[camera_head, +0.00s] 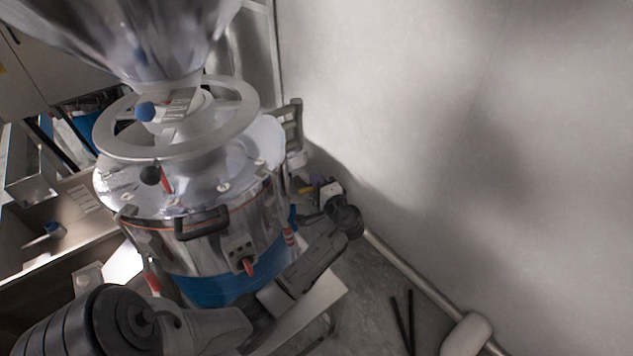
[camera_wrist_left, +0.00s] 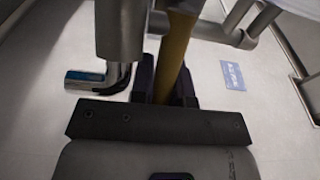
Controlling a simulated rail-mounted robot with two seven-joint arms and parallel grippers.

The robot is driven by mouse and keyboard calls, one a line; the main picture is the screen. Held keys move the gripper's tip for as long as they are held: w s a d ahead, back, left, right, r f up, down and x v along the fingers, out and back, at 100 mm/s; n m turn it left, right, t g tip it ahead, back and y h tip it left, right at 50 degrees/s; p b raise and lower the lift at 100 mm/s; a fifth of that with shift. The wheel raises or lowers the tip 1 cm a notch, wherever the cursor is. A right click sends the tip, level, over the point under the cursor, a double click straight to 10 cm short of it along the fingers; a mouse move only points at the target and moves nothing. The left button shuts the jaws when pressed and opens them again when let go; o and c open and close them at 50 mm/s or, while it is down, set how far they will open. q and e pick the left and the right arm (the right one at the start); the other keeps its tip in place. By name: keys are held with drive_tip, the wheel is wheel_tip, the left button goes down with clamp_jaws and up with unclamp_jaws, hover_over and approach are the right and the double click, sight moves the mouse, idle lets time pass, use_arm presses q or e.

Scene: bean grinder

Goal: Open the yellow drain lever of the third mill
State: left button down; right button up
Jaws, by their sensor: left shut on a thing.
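The mill (camera_head: 190,230) is a steel drum with a blue lower band, a large handwheel on top and a metal hopper above it. My left arm comes in from the bottom left and reaches across the mill's lower front to its right side. My left gripper (camera_head: 318,190) is there beside the wall. It is shut on the yellow lever (camera_wrist_left: 175,55), which runs between its fingers (camera_wrist_left: 165,80) in the left wrist view. A small yellow bit of the lever (camera_head: 305,189) shows in the head view; the rest is hidden. My right gripper is not in view.
A plain pale wall (camera_head: 480,130) stands close on the right, with a pipe (camera_head: 405,268) along its foot. A steel counter (camera_head: 60,215) is at the left. In the left wrist view a metal post with a shiny bent end (camera_wrist_left: 95,78) is close left of the fingers.

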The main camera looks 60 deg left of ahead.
use_arm(q)
drive_tip(key=c, duration=1.1)
unclamp_jaws()
drive_tip(key=d+b, duration=0.1)
drive_tip(key=d, duration=1.2)
drive_tip(key=shift+d, duration=0.4)
drive_tip(key=shift+c, duration=0.4)
